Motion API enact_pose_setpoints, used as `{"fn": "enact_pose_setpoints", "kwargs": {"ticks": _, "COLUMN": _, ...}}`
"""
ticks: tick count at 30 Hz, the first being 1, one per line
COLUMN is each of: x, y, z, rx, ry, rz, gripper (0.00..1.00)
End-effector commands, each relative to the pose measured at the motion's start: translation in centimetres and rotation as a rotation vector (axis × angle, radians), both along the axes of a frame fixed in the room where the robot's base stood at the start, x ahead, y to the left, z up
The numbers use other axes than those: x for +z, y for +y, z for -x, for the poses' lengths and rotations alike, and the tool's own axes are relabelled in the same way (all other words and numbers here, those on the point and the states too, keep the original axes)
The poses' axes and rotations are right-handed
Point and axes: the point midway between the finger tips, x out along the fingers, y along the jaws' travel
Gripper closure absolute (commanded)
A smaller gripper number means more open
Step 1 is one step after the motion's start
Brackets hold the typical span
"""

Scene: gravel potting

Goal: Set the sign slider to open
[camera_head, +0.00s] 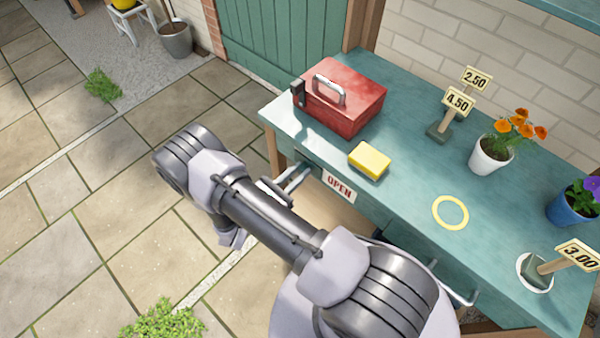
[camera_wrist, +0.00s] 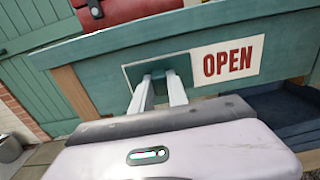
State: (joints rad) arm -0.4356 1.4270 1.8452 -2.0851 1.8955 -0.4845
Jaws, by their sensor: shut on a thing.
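The sign is on the front edge of the green bench. Its red word OPEN shows on a white panel (camera_head: 339,186), also in the wrist view (camera_wrist: 228,61). A dark green slider plate (camera_wrist: 184,62) sits directly left of that word, overlapping none of its letters. My gripper (camera_wrist: 160,77) reaches the plate with both fingers and is shut on the slider, whose gripped part is mostly hidden between the fingertips. In the head view my gripper (camera_head: 299,174) is at the bench front, left of the word.
On the bench (camera_head: 405,206) stand a red toolbox (camera_head: 345,106), a yellow sponge (camera_head: 370,159), price signs (camera_head: 458,102), an orange flower pot (camera_head: 490,156) and a blue pot (camera_head: 570,206). A yellow ring (camera_head: 436,218) marks the top. Paving left of the bench is mostly clear.

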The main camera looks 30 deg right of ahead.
Motion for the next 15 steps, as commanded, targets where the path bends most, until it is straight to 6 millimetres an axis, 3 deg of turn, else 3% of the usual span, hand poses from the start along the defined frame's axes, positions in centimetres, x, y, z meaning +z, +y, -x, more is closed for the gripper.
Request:
{"fn": "enact_pose_setpoints", "kwargs": {"ticks": 6, "x": 0.14, "y": 0.33, "z": -0.59, "rx": 0.014, "ry": -0.008, "rz": -0.006, "gripper": 1.00}}
{"fn": "enact_pose_setpoints", "kwargs": {"ticks": 7, "x": 0.14, "y": 0.33, "z": -0.60, "rx": 0.014, "ry": -0.008, "rz": -0.006, "gripper": 0.74}}
{"fn": "enact_pose_setpoints", "kwargs": {"ticks": 9, "x": 0.14, "y": 0.32, "z": -0.57, "rx": 0.014, "ry": -0.008, "rz": -0.006, "gripper": 0.61}}
{"fn": "enact_pose_setpoints", "kwargs": {"ticks": 15, "x": 0.12, "y": 0.24, "z": -0.43, "rx": 0.010, "ry": -0.007, "rz": -0.005, "gripper": 0.58}}
